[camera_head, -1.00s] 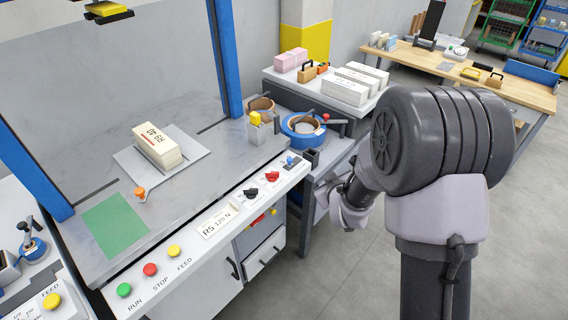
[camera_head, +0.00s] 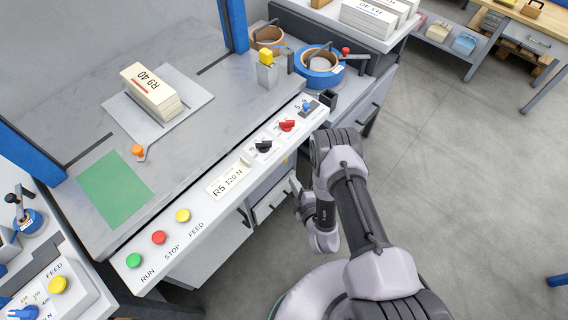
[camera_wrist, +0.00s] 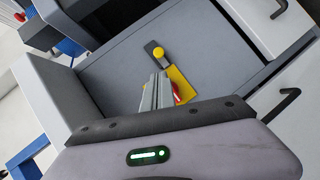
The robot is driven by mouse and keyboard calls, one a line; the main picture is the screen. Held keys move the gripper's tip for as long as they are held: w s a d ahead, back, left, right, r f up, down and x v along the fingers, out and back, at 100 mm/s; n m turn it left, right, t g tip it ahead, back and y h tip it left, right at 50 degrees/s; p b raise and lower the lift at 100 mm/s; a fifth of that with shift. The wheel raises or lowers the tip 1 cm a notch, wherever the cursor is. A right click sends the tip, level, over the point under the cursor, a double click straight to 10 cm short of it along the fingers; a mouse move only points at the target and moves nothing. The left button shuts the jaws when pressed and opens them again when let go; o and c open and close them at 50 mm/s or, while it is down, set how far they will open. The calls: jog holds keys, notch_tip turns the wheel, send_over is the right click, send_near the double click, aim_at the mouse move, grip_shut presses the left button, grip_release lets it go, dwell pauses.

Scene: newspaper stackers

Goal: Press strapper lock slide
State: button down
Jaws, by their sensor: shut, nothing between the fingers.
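In the wrist view my gripper (camera_wrist: 157,88) is shut and empty, its fingers held together in front of a grey recessed panel (camera_wrist: 115,78). On that panel is a yellow strip (camera_wrist: 175,78) with a dark plate and yellow knob (camera_wrist: 157,52) at its upper end. A red part (camera_wrist: 176,93) shows just right of the fingers, partly hidden. I cannot tell which part is the lock slide, or whether the fingers touch anything. In the head view the strapper's control panel (camera_head: 215,188) carries a small blue-topped control (camera_head: 307,106) at its right end. My wrist hides the gripper there.
The panel has red (camera_head: 287,125) and black (camera_head: 264,146) knobs and several push buttons. A newspaper bundle (camera_head: 152,95) lies on the table. Drawers with handles (camera_head: 270,200) sit under the panel. A blue strap reel (camera_head: 318,66) stands behind.

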jog(key=b+x, duration=0.5)
jog(key=x, duration=0.5)
jog(key=shift+d, duration=0.15)
